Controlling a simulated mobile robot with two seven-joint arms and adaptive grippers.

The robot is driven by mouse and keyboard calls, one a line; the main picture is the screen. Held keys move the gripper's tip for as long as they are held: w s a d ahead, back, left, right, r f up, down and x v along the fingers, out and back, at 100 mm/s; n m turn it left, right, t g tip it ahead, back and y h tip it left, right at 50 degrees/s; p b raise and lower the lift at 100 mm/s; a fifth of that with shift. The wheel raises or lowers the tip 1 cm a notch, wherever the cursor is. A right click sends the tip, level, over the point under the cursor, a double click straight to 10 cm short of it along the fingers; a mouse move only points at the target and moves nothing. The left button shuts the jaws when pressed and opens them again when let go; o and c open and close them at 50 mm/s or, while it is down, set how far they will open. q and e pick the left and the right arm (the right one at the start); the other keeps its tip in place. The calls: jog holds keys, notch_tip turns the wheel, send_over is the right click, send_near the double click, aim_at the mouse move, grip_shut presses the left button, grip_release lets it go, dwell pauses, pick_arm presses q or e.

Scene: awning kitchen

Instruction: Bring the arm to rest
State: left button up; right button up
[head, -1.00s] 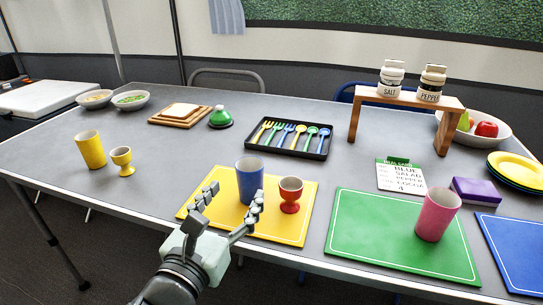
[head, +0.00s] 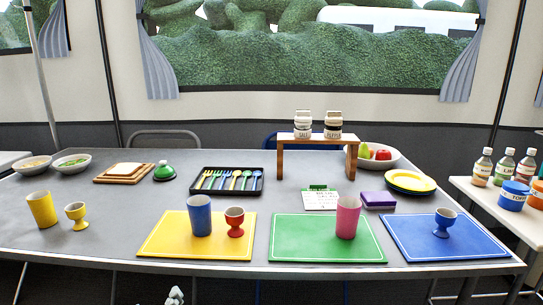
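A small part of one gripper (head: 174,296) shows at the bottom edge in the head view, below and in front of the table edge, apart from everything on the table. Its fingers are mostly cut off, so its opening cannot be told. It appears to be my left gripper. My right gripper is not in view. On the grey table (head: 110,217), a blue cup (head: 199,215) and a red egg cup (head: 235,222) stand upright on the yellow mat (head: 160,238). A pink cup (head: 347,217) stands on the green mat (head: 300,238). A blue egg cup (head: 444,222) stands on the blue mat (head: 420,243).
A yellow cup (head: 41,209) and yellow egg cup (head: 76,215) stand at the left. A cutlery tray (head: 226,191), wooden stand (head: 318,143) with shakers, fruit bowl (head: 375,161) and yellow plates (head: 409,182) sit farther back. A side table (head: 490,195) with bottles is at the right.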

pick_arm(q)
jog(key=s+a+f+n+g+y+p, duration=0.1)
jog(key=s+a+f+n+g, duration=0.15)
jog(key=f+n, duration=0.5)
jog(key=s+a+f+n+g, duration=0.2)
jog(key=f+n+g, duration=0.2)
jog(key=f+n, duration=0.4)
jog(key=s+a+f+n+g, duration=0.1)
jog(key=s+f+n+g, duration=0.5)
jog(key=s+f+n, duration=0.4)
notch_tip(320, 180, down, 3)
jog(key=n, duration=0.3)
jog(key=shift+s+a+f+p, duration=0.2)
jog(key=shift+s+a+p, duration=0.1)
jog(key=shift+s+p, duration=0.05)
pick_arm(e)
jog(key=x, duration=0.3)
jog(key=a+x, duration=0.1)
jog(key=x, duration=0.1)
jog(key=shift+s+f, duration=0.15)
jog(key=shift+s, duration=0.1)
